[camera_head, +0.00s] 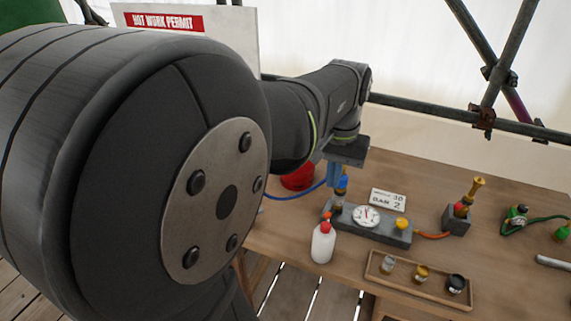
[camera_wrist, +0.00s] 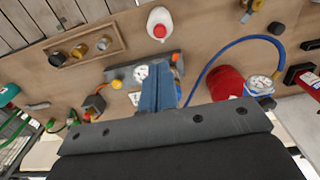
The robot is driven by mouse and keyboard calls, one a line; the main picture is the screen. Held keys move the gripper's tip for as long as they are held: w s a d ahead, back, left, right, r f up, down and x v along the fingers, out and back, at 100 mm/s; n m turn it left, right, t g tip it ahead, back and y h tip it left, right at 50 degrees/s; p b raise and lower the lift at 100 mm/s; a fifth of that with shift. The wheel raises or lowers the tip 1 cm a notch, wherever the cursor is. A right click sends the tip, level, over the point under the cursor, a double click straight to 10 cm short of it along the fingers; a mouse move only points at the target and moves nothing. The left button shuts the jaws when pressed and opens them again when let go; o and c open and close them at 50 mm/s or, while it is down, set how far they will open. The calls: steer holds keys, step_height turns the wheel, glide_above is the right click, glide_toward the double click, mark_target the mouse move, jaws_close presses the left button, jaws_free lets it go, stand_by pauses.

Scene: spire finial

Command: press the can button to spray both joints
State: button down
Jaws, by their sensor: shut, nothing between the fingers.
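A white can (camera_head: 322,244) with a red button (camera_head: 326,225) on top stands upright at the table's front edge. In the wrist view the can (camera_wrist: 153,17) shows at the top, with its red button (camera_wrist: 159,31) facing me. My gripper (camera_head: 340,185) has blue fingers, shut and empty, pointing down behind the can and apart from it. In the wrist view the fingers (camera_wrist: 158,72) cover part of a grey block (camera_head: 385,232) with a round white gauge (camera_head: 366,216) and a yellow knob (camera_head: 401,223). I cannot tell which fittings are the two joints.
A wooden tray (camera_head: 372,272) with several small jars lies at the front. A brass-topped grey block (camera_head: 456,221) stands right, joined by an orange hose. A red cylinder (camera_wrist: 226,83) and blue hose (camera_wrist: 217,48) lie beside the gripper. A small sign (camera_head: 387,200) stands behind the gauge.

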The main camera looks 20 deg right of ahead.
mark_target(326, 225)
step_height(326, 225, down, 13)
steer(key=shift+r, duration=0.1)
stand_by(0.4)
steer(key=shift+s+a+f, duration=0.1)
steer(key=shift+a+f, duration=0.05)
steer(key=shift+f, duration=1.05)
step_height(326, 225, up, 15)
steer(key=shift+f, duration=0.2)
stand_by(1.2)
